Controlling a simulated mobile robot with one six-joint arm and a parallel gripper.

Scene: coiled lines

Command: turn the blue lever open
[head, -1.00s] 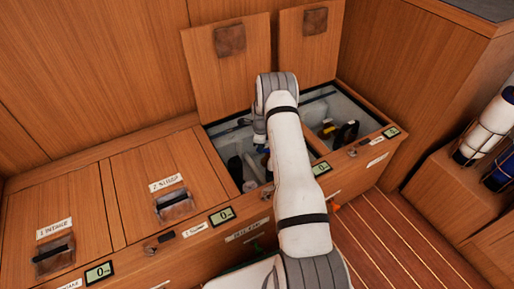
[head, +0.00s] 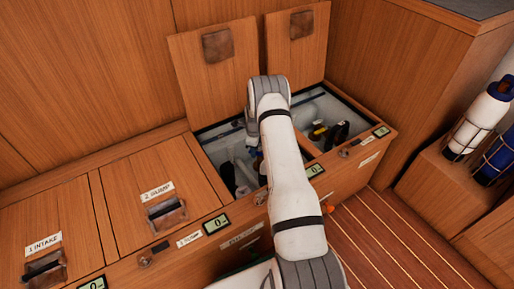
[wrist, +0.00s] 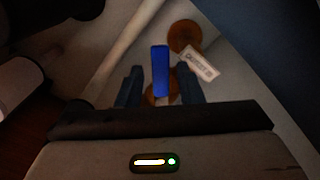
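The blue lever (wrist: 160,70) shows in the wrist view as a straight blue bar, near upright in the picture, above an orange-brown round part. My gripper (wrist: 159,88) is open, with one dark finger on each side of the lever's lower part. A gap shows between the lever and each finger, so it is not gripped. In the head view my arm reaches down into an open locker compartment (head: 207,137), and the gripper and lever are mostly hidden behind it.
A tan pipe (wrist: 125,42) runs left of the lever, and a small white tag (wrist: 199,62) hangs to its right. Two raised lids (head: 215,80) stand behind the compartments. A second open compartment (head: 357,112) holds dark and yellow parts. Bottles (head: 480,120) stand in a rack at right.

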